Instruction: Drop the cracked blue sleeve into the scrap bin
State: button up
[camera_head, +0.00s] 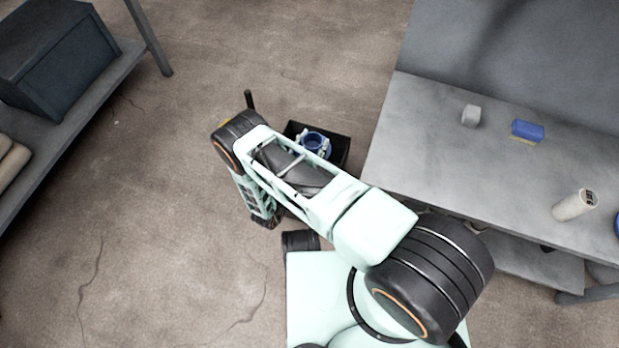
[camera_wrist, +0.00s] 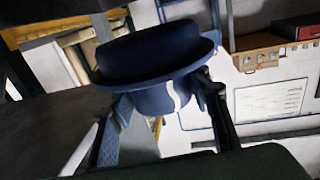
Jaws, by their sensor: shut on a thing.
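The blue sleeve (camera_head: 316,135) shows as a ring in the head view, over the black scrap bin (camera_head: 341,147). In the wrist view the sleeve (camera_wrist: 150,55) is large, with a wide flange and a narrower neck, and a pale gap shows in the neck. My gripper (camera_wrist: 165,102) is shut on that neck, one finger on each side. In the head view the fingers of my gripper (camera_head: 312,145) show beside the ring. My arm covers the near left part of the bin. The sleeve's height above the bin cannot be told.
A grey bench (camera_head: 430,120) at the right carries a small grey block (camera_head: 471,115), a blue and yellow block (camera_head: 527,131) and a cream cylinder (camera_head: 574,205). A shelf (camera_head: 75,120) with a dark crate (camera_head: 60,65) stands at the left.

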jog(key=shift+r, duration=0.1)
jog(key=o, duration=1.4)
jog(key=v, duration=1.2)
